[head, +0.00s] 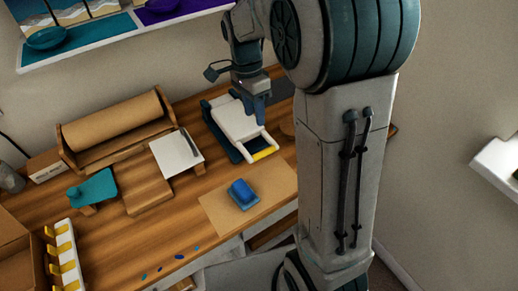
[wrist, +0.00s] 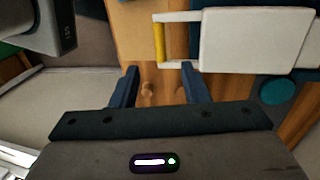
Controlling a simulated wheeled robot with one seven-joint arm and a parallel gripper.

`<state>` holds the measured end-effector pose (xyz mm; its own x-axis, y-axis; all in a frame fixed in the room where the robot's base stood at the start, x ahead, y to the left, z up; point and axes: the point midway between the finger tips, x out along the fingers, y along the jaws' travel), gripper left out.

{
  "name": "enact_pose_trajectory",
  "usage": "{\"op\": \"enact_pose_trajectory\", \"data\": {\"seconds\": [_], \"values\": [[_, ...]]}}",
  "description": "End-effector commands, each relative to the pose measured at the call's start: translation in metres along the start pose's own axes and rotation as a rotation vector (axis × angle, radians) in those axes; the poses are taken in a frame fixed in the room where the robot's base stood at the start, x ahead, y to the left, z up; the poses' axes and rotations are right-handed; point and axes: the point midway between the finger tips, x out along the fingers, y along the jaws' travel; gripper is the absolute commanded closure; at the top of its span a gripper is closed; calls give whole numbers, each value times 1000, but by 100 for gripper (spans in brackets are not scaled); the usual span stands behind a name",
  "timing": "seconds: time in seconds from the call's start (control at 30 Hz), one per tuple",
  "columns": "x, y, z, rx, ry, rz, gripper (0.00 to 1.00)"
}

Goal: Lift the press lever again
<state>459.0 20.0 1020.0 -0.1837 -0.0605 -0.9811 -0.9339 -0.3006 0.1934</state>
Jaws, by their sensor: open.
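The press (head: 236,119) stands on the wooden table, with a white plate on top and a dark blue base. Its lever is a white frame with a yellow grip bar (head: 264,154) at the near end. The lever looks low and nearly flat. My gripper (head: 259,116) is above the right side of the press. In the wrist view my gripper (wrist: 159,72) is open with nothing between its fingers. There the yellow bar (wrist: 159,43) lies beyond the fingertips, roughly in line with the gap, and the white plate (wrist: 241,40) lies to the right.
A blue block (head: 242,192) sits on a tan board (head: 250,206) in front of the press. A white sheet (head: 178,152), a teal tool (head: 93,188) and a paper roll (head: 115,125) stand to the left. A yellow-slotted rack (head: 65,255) is at lower left.

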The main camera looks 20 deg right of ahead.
Motion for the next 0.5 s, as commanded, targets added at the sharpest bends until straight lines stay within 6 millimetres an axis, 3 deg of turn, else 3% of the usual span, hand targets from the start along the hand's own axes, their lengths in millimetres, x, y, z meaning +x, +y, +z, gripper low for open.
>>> {"op": "enact_pose_trajectory", "data": {"seconds": [0.5], "values": [[99, 2, 0, -2, -2, 4, 59]]}}
